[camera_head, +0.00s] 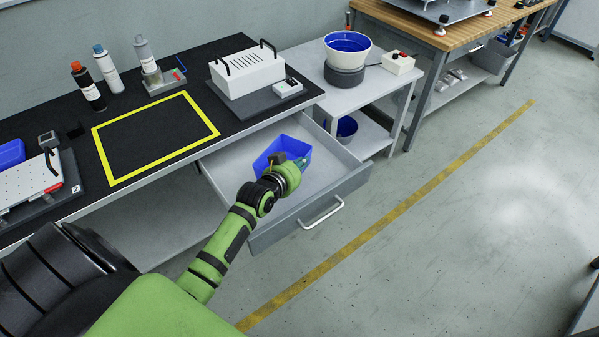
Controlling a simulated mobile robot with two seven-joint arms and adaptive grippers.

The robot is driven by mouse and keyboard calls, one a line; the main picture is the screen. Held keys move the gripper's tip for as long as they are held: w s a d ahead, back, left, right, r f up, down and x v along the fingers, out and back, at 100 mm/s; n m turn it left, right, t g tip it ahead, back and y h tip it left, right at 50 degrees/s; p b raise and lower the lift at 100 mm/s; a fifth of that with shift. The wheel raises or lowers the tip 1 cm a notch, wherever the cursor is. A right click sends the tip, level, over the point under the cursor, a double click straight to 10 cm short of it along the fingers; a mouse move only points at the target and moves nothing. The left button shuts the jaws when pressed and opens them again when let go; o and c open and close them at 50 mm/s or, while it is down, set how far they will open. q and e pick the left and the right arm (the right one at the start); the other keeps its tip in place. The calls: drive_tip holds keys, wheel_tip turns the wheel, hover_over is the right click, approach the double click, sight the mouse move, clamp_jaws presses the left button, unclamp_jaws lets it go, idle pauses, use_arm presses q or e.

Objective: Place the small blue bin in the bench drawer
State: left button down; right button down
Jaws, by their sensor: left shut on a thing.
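The small blue bin (290,146) is at the open bench drawer (327,178), within the drawer's outline near its back left. I cannot tell whether its base rests on the drawer floor. My left gripper (292,163) reaches in from the front left and is shut on the bin's near side. The gripper and wrist hide part of the bin's front. The drawer is pulled out from under the black bench top, with its handle (321,213) facing the floor aisle. My right gripper is not in view.
The bench top holds several bottles (88,87), a yellow-framed area (155,137) and a white box with handles (247,72). A side table (378,88) with a blue-lined bowl (347,45) stands right of the drawer. The floor in front is clear.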

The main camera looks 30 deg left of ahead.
use_arm(q)
drive_tip(key=shift+w+a+f, duration=0.35)
drive_tip(key=shift+w+f, duration=0.05)
drive_tip(key=shift+w, duration=0.1)
drive_tip(key=shift+f+b, duration=0.35)
drive_tip(key=shift+f, duration=1.5)
drive_tip(key=shift+f, duration=0.2)
drive_tip(key=c, duration=1.4)
unclamp_jaws()
drive_tip(key=shift+s, duration=0.1)
drive_tip(key=shift+r, duration=0.1)
drive_tip(key=shift+s+r, duration=0.1)
drive_tip(key=p+v, duration=0.1)
drive_tip(key=v, duration=0.6)
drive_tip(key=shift+s+r, duration=0.1)
